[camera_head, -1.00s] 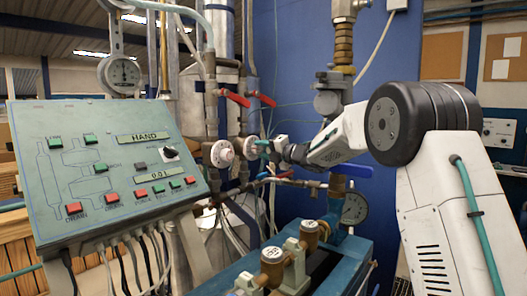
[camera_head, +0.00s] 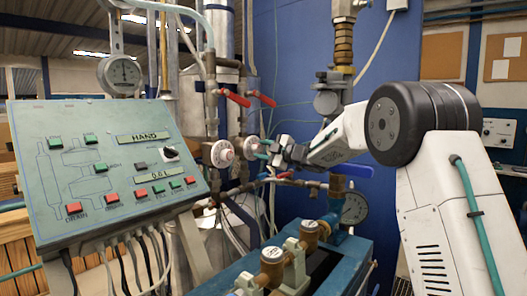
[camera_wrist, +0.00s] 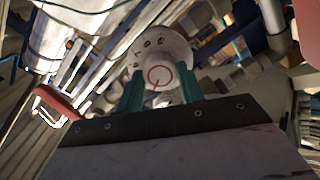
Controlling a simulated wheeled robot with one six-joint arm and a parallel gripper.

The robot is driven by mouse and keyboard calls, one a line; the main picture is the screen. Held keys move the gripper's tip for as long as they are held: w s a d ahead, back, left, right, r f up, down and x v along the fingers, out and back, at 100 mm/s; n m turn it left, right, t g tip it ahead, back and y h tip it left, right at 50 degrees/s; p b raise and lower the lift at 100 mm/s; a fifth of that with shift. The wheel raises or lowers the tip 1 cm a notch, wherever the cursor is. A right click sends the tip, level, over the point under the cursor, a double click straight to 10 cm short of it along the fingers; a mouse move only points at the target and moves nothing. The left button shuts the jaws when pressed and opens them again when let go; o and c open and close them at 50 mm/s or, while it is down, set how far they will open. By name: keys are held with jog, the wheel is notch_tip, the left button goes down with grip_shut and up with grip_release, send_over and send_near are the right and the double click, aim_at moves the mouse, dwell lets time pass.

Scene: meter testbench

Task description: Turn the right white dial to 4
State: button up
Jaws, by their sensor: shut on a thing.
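The right white dial (camera_head: 252,145) sits on the pipework left of my arm. In the wrist view its round white face (camera_wrist: 163,52) shows dark numerals near the rim, a red ring and a short red line at the centre. The numerals are too blurred to read surely. My gripper (camera_head: 262,150) has teal fingers and reaches the dial from the right. In the wrist view the fingers (camera_wrist: 160,86) stand on either side of the dial's lower middle, shut on it. They hide part of its lower face.
A second white dial (camera_head: 222,153) is close on the left. Red lever handles (camera_head: 238,99) stand above the dials, and a blue lever (camera_head: 352,170) is below my arm. A sloped control panel (camera_head: 110,170) stands at the left. Blue equipment (camera_head: 230,275) fills the lower front.

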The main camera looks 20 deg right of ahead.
jog(key=shift+d+m, duration=0.15)
jog(key=shift+m, duration=0.95)
jog(key=o, duration=1)
jog(key=v, duration=0.7)
jog(key=shift+s+d, duration=0.2)
jog(key=shift+r, duration=0.1)
